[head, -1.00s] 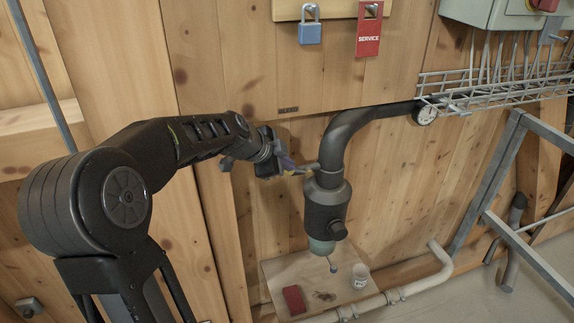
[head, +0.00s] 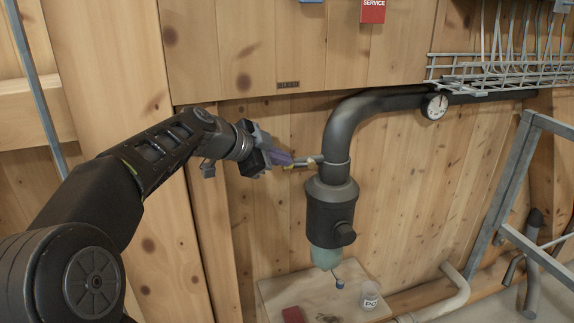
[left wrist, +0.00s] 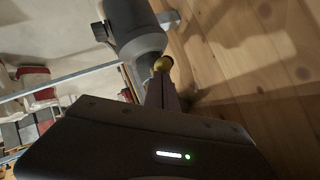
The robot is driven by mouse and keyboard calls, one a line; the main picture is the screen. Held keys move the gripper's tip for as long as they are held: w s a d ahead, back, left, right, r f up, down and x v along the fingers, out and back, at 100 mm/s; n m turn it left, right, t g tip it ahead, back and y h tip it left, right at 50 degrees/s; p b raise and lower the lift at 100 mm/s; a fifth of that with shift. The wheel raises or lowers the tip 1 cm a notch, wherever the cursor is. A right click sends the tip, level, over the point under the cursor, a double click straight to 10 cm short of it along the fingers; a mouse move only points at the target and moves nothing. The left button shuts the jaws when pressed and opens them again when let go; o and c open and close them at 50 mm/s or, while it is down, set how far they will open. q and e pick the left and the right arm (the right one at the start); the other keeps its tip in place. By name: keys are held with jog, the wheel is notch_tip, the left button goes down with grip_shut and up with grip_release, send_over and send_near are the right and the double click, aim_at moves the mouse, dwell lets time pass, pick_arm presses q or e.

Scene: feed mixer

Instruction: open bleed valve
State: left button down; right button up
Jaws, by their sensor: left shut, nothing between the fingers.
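A dark pipe (head: 352,122) bends down into a black cylindrical body (head: 330,212) with a translucent greenish bowl (head: 324,257) below. A small grey stub with a brass part (head: 310,162) sticks out left from the pipe above the body. A small blue-tipped piece (head: 339,283) hangs under the bowl. I cannot tell for sure which is the bleed valve. My left gripper (head: 287,160) is shut and empty, its fingertips at the brass part. In the left wrist view a round brass knob (left wrist: 163,64) sits right at the fingertips (left wrist: 161,84); contact is unclear. My right gripper is not in view.
A pressure gauge (head: 434,106) sits on the pipe at right, below a wire cable tray (head: 480,75). A wooden shelf (head: 275,289) below holds a red block (head: 292,314) and a white cup (head: 370,295). A grey metal frame (head: 515,185) stands at right.

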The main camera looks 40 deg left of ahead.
dwell(0.4)
pick_arm(q)
jog(key=shift+r+p, duration=0.35)
jog(key=shift+r, duration=0.45)
pick_arm(e)
jog(key=shift+r, duration=0.3)
